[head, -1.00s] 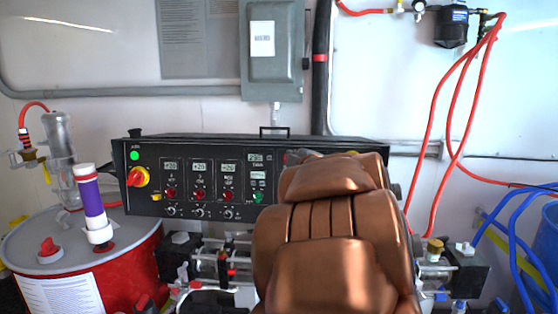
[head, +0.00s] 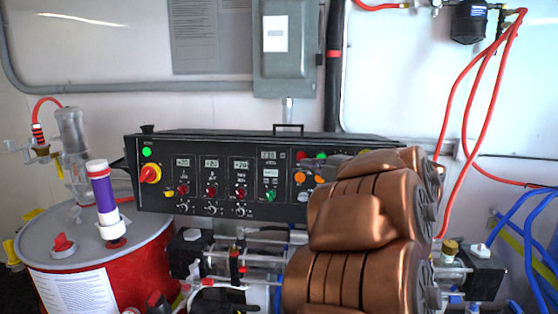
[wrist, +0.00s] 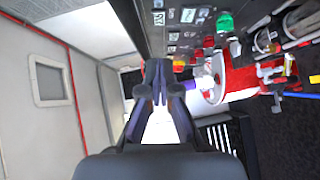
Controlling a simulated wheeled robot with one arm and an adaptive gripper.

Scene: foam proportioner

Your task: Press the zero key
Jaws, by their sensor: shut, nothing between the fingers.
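The black control panel (head: 225,180) stands across the middle of the head view, with several small displays, knobs and buttons. I cannot make out which of its parts is the zero key; the lettering is too small to read. My copper-coloured arm hides the panel's right end. My gripper (wrist: 157,68) shows in the wrist view with its fingers together and nothing between them. In that view the panel face (wrist: 172,40) is to the right of the fingertips, seen steeply from the side. A green knob (wrist: 225,22) is on it. I cannot tell whether the fingers touch the panel.
A red drum (head: 135,255) with a grey lid and a purple-banded tube (head: 104,198) stands at the left. Pipes and fittings lie below the panel. A grey electrical box (head: 285,50) is on the wall above. Red hoses (head: 470,95) hang at the right.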

